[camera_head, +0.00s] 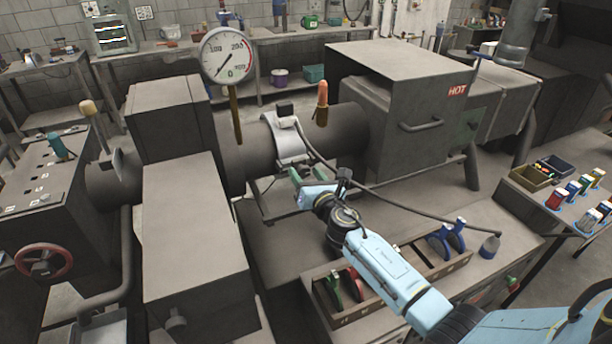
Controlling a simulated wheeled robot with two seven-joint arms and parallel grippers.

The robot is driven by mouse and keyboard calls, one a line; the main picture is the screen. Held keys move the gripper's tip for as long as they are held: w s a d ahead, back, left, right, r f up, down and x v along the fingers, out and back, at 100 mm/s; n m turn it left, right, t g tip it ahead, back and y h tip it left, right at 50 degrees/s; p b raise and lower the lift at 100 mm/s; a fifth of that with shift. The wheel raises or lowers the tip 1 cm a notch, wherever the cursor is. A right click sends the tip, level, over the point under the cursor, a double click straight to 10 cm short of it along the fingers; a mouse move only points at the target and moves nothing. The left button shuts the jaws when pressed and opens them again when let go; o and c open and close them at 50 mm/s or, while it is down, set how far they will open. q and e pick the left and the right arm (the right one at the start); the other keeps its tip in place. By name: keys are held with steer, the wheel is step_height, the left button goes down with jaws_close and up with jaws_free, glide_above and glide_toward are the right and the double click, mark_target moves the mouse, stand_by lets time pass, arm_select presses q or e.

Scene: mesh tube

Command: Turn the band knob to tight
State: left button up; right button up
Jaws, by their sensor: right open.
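A pale metal band (286,146) wraps the grey tube (345,130) at the middle of the view. A small black block (285,109) and a white fitting (288,122) sit on top of it. I cannot tell for certain which part is the band knob; the band's lower front is partly hidden by my gripper. My right gripper (308,178), with greenish fingers, is open just in front of and below the band. I cannot tell whether it touches anything. My left gripper is not in view.
A box marked HOT (400,100) stands behind right. A wooden tool tray (342,318) lies below my arm.

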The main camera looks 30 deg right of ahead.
steer(key=shift+w, duration=0.25)
steer(key=c, duration=1)
steer(key=shift+o, duration=0.2)
steer(key=shift+m, duration=0.4)
